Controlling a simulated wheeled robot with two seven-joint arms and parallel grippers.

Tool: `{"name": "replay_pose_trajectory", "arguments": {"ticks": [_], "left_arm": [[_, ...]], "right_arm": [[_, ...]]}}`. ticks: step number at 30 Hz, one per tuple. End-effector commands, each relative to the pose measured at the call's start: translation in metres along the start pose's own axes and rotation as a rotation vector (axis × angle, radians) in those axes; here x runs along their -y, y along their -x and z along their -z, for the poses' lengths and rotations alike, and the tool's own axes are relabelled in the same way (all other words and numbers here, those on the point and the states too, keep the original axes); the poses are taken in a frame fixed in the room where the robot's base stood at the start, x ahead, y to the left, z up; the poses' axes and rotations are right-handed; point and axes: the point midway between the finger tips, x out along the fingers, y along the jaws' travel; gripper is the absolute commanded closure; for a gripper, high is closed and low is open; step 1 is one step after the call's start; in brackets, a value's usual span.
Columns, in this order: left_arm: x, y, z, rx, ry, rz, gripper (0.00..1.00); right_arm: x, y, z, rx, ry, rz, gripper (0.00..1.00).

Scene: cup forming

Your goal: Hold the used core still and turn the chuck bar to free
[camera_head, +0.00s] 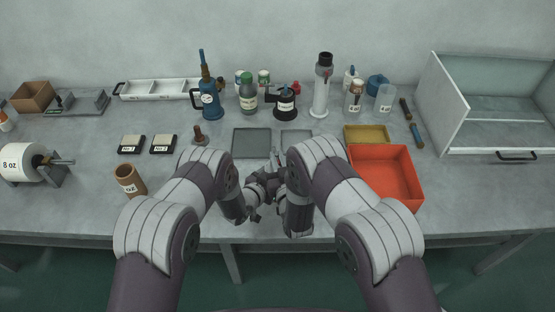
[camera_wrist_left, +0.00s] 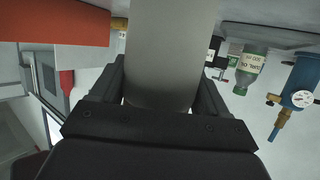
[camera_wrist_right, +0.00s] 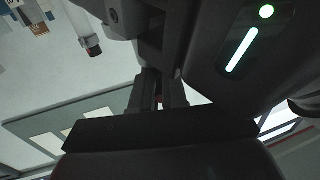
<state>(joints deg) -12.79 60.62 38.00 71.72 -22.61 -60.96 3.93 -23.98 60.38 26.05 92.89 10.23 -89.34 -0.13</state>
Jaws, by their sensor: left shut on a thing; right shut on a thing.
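My left gripper (camera_wrist_left: 160,88) is shut on a plain grey cylinder, the used core (camera_wrist_left: 165,50), which fills the upper middle of the left wrist view. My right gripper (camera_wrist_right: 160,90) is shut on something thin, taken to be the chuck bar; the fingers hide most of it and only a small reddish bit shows. In the head view my two wrists meet low at the centre, close to the table's front, with the right gripper (camera_head: 275,178) between the forearms. The core and bar are largely hidden there by my arms.
A red-orange bin (camera_head: 408,200) stands close to the right of my right arm, a yellow tray (camera_head: 368,134) behind it. Grey flat trays (camera_head: 251,143) lie behind the grippers. A brown cup (camera_head: 129,180) stands left; a roll (camera_head: 22,162) is at far left. Bottles line the back.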

Motion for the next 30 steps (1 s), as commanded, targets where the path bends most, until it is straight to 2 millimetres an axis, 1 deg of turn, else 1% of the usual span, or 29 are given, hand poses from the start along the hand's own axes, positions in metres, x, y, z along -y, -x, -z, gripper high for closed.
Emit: {"name": "replay_pose_trajectory", "arguments": {"ticks": [26,27,29,30], "left_arm": [[0.0004,-0.0001,0.0002,-0.001,0.0,0.001,0.58],[0.0004,-0.0001,0.0003,-0.001,0.0,0.001,0.58],[0.0004,-0.0001,0.0003,-0.001,0.0,0.001,0.58],[0.0004,-0.0001,0.0003,-0.001,0.0,0.001,0.58]], "right_arm": [[0.0,0.0004,-0.0007,0.002,0.0,0.0,1.0],[0.0,0.0005,-0.0007,0.002,0.0,0.0,0.84],[0.0,0.0004,-0.0007,0.002,0.0,0.0,0.64],[0.0,0.0004,-0.0007,0.002,0.0,0.0,0.6]]}}
